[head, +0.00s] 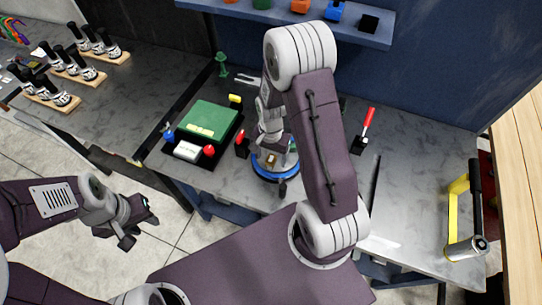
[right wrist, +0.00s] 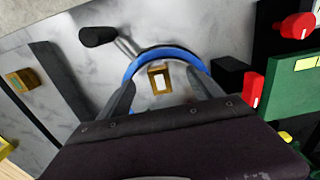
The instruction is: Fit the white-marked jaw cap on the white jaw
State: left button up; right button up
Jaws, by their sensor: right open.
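The positioner's round table with a blue rim (right wrist: 168,52) lies below my right gripper (right wrist: 165,92); its blue base also shows in the head view (head: 277,174). A small brass-coloured rectangular piece with a white centre (right wrist: 153,79) sits on it, between my right fingers in the picture. I cannot tell whether it is the white jaw or the cap. My right gripper is open, with no contact visible. Another brass-coloured block (right wrist: 20,83) is by a dark strip at the left of the wrist view. My left gripper (head: 141,227) is open and empty over the floor.
A green box (head: 207,120) on a black tray and red-topped parts stand left of the positioner. A red-handled tool (head: 367,121) stands to the right. A yellow and black frame (head: 460,215) is at the right table end. A shelf (head: 300,18) hangs behind.

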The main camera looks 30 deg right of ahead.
jog(key=shift+r, duration=0.15)
notch_tip(320, 180, up, 7)
jog(key=p, duration=0.6)
dwell(0.5)
jog(key=s+a+f+n+t+b, duration=0.1)
jog(key=s+a+f+n+b, duration=0.2)
jog(key=s+n+b, duration=0.5)
jog(key=a+n+b, duration=0.1)
jog(key=b, duration=0.3)
jog(key=shift+a+n, duration=0.35)
jog(key=shift+n, duration=0.05)
jog(key=shift+s+r, duration=0.1)
jog(key=shift+s, duration=0.15)
jog(key=shift+w, duration=0.1)
